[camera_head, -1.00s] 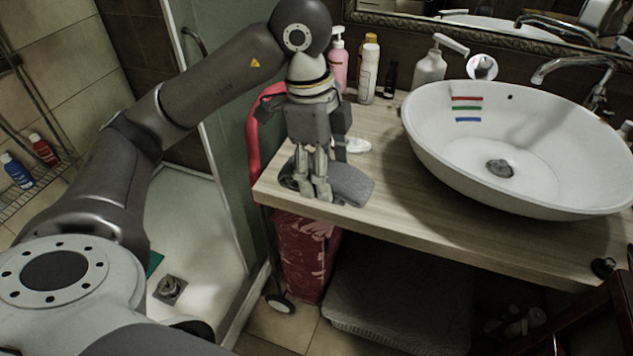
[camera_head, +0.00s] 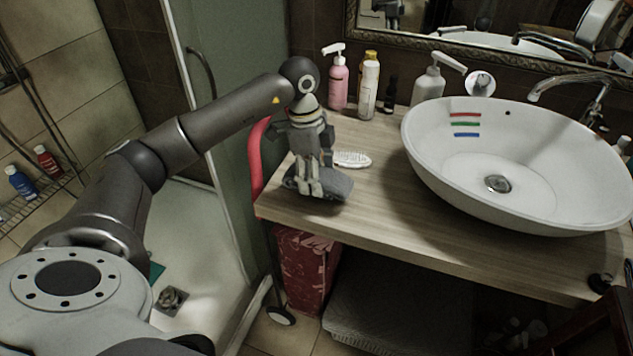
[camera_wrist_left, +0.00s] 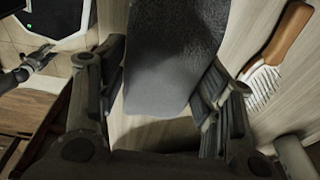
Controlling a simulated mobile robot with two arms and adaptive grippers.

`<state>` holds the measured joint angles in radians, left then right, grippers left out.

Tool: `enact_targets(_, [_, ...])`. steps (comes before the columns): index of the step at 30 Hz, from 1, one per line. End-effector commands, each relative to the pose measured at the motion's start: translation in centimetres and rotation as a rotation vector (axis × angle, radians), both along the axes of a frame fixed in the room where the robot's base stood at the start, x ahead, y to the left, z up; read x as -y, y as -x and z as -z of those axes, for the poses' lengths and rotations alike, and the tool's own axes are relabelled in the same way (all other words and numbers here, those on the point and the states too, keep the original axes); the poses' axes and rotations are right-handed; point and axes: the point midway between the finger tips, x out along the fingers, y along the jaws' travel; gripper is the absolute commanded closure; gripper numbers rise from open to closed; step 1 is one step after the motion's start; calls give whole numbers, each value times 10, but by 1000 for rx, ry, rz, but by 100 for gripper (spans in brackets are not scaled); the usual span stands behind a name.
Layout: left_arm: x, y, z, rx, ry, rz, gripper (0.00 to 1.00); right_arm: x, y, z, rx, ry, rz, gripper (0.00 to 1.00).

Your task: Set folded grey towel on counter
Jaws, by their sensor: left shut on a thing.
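The folded grey towel (camera_head: 336,184) is at the left end of the wooden counter (camera_head: 385,206), behind its front edge. I cannot tell whether it bears fully on the counter or is slightly above it. My left gripper (camera_head: 309,188) comes down from above and is shut on the towel, hiding part of it. In the left wrist view the towel (camera_wrist_left: 170,65) extends between my left gripper's fingers (camera_wrist_left: 160,95), with the wood of the counter (camera_wrist_left: 240,40) around it.
A white-bristled brush (camera_head: 352,159) lies just behind the towel. A pink pump bottle (camera_head: 338,82), a white bottle (camera_head: 369,90) and a soap dispenser (camera_head: 429,84) stand at the back. The basin (camera_head: 530,205) fills the right. Bare counter lies between towel and basin.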

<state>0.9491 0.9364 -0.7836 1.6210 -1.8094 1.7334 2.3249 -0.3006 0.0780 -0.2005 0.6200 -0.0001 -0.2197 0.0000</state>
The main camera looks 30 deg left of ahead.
Motion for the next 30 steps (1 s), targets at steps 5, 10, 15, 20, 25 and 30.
enact_targets(5, [0,0,26,-4,0,0,63,0,0,-8,0,0,0,60])
enact_targets(10, [0,-1,32,0,-1,1,63,0,0,-8,0,0,0,60])
enact_targets(15, [0,0,32,0,0,0,63,0,0,-7,0,0,0,60])
enact_targets(20, [0,0,34,-1,-1,0,33,0,0,-7,0,0,0,60])
enact_targets(25, [0,0,34,-1,0,0,18,0,0,-7,0,1,0,60])
enact_targets(30, [0,0,34,-1,0,0,18,1,-1,-7,0,1,0,60])
